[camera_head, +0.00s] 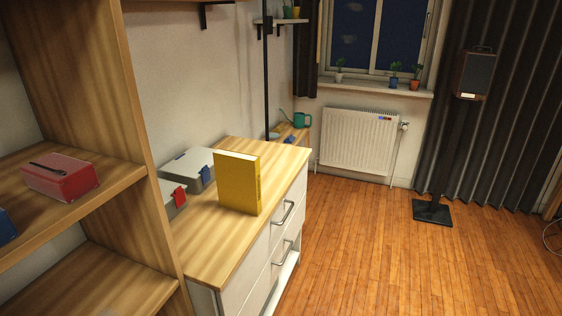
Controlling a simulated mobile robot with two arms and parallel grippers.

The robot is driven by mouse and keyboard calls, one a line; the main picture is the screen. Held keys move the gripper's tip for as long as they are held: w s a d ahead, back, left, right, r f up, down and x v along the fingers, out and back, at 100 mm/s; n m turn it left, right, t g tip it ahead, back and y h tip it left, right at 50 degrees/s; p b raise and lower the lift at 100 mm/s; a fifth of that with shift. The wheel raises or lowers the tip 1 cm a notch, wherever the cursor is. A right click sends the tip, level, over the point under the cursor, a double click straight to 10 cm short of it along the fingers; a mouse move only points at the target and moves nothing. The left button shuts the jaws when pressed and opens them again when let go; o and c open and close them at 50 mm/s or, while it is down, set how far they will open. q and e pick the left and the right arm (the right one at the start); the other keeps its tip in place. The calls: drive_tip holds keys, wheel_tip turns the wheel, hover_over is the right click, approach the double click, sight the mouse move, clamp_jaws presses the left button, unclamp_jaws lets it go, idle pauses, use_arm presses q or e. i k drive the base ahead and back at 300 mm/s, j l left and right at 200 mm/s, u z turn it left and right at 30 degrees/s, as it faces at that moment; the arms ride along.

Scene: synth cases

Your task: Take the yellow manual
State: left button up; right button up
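The yellow manual (237,183) stands upright on the wooden top of a white drawer cabinet (213,256), near the middle of its top. Its broad cover and its spine both face me at an angle. Nothing touches it that I can see, and the grey cases stand behind it and to its left. Neither of my grippers shows in the head view.
Grey cases with a blue latch (187,167) and a red latch (172,197) sit behind the manual. A wooden shelf (128,178) with a red box (60,177) stands at left. A speaker stand (432,211) is at right. The wooden floor (372,262) is clear.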

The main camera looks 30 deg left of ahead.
sight(238, 178)
drive_tip(key=i+u, duration=0.25)
drive_tip(key=i, duration=0.2)
drive_tip(key=i+l+u, duration=0.3)
drive_tip(key=i, duration=0.15)
drive_tip(key=i+l+u, duration=0.25)
drive_tip(key=i, duration=0.15)
drive_tip(key=i+j, duration=0.05)
drive_tip(key=j, duration=0.05)
